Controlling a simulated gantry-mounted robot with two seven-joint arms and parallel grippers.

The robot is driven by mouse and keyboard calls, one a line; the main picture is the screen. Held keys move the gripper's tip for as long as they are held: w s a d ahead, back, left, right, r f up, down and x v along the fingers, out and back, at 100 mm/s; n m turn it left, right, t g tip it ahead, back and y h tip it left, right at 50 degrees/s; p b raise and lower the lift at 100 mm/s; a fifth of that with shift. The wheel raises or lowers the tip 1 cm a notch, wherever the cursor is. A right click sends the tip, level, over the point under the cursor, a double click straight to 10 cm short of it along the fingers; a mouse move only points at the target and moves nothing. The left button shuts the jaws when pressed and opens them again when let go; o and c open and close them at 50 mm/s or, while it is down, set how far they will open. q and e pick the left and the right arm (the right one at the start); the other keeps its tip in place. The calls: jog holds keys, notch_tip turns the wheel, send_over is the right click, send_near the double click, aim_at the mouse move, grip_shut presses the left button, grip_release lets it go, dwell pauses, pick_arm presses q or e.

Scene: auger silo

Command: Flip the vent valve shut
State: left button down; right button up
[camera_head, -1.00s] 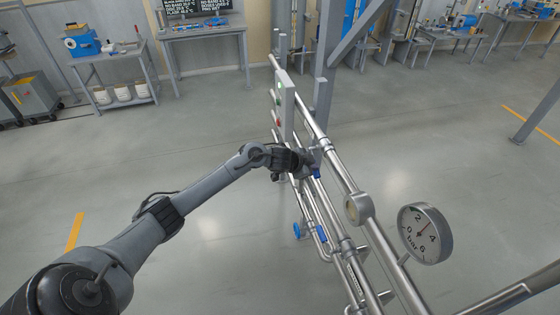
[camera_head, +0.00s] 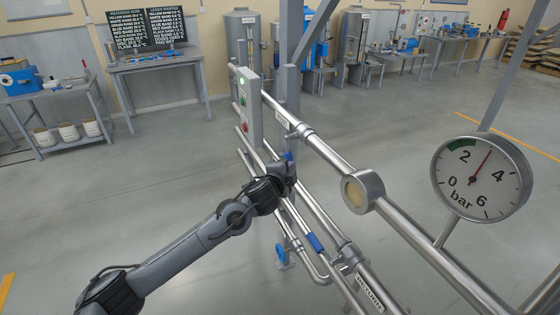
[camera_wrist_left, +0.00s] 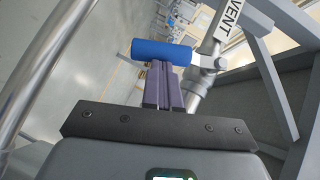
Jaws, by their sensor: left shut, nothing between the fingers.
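The vent valve's blue handle (camera_wrist_left: 165,50) lies crosswise just beyond my left fingertips in the left wrist view. It joins a silver valve body beside a pipe marked VENT (camera_wrist_left: 228,25). In the head view the blue handle (camera_head: 287,157) shows small above my left gripper (camera_head: 289,171), which partly covers the valve. My left gripper (camera_wrist_left: 163,76) is shut with nothing between its fingers. Its tips are at or against the near side of the handle; I cannot tell whether they touch. My right gripper is not in view.
Steel pipes run diagonally around the gripper. A box with green and red buttons (camera_head: 247,107), a sight glass (camera_head: 362,190) and a pressure gauge (camera_head: 482,178) sit along them. Open floor lies left.

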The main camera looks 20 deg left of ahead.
pick_arm(q)
jog(key=shift+w+a+f+m+t+y+b, duration=0.4)
jog(key=shift+w+a+f+m+t+b, duration=0.65)
jog(key=shift+b, duration=1.45)
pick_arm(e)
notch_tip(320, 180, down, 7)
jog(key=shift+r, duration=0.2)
pick_arm(q)
jog(key=shift+s+f, duration=0.1)
jog(key=shift+s, duration=0.05)
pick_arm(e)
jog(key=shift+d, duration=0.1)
pick_arm(q)
jog(key=shift+d, duration=0.1)
jog(key=s+d+p, duration=0.1)
jog(key=s+d, duration=0.3)
jog(key=s, duration=0.8)
jog(key=shift+s, duration=0.3)
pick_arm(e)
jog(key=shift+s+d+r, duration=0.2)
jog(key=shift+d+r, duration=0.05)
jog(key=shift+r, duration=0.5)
